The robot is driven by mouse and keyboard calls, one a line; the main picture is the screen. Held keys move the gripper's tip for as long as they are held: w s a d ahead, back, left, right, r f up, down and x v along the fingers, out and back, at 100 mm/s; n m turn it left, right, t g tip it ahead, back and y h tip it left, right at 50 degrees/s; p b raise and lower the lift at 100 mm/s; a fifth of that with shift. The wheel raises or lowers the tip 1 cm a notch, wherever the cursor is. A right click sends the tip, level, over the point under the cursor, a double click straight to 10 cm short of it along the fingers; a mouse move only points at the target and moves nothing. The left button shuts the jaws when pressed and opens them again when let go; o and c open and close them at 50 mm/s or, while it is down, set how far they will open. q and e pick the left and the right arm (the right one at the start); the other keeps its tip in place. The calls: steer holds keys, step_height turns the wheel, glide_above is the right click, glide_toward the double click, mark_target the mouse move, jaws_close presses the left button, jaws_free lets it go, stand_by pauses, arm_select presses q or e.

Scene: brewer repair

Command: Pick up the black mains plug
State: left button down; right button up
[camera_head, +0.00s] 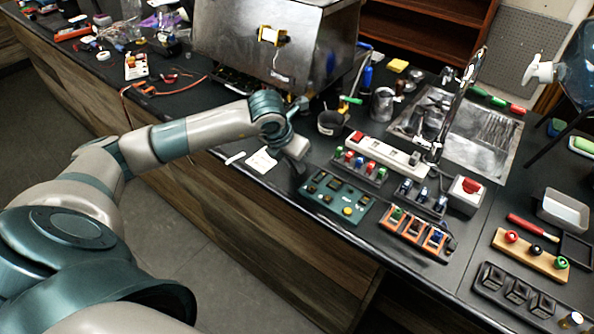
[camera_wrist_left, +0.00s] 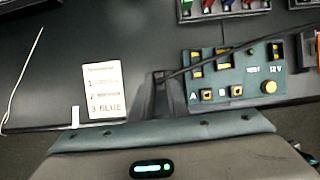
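My left gripper (camera_head: 297,165) is low over the front edge of the black counter, just left of the green test board (camera_head: 337,196). In the left wrist view its dark fingers (camera_wrist_left: 166,92) appear close together, between a white printed card and the test board (camera_wrist_left: 236,76). A thin black cable (camera_wrist_left: 232,55) runs from near the fingertips to the upper right, across the board. I cannot make out the black mains plug itself, nor tell whether it is between the fingers. My right gripper is not in view.
The white card (camera_head: 261,161) lies left of the gripper. A white power strip (camera_head: 386,153) with a red switch, connector racks (camera_head: 417,233) and a metal sink (camera_head: 482,137) are to the right. A large metal brewer (camera_head: 272,40) stands behind. A dark cup (camera_head: 331,122) is nearby.

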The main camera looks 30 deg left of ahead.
arm_select(q)
steer(key=shift+r, duration=0.15)
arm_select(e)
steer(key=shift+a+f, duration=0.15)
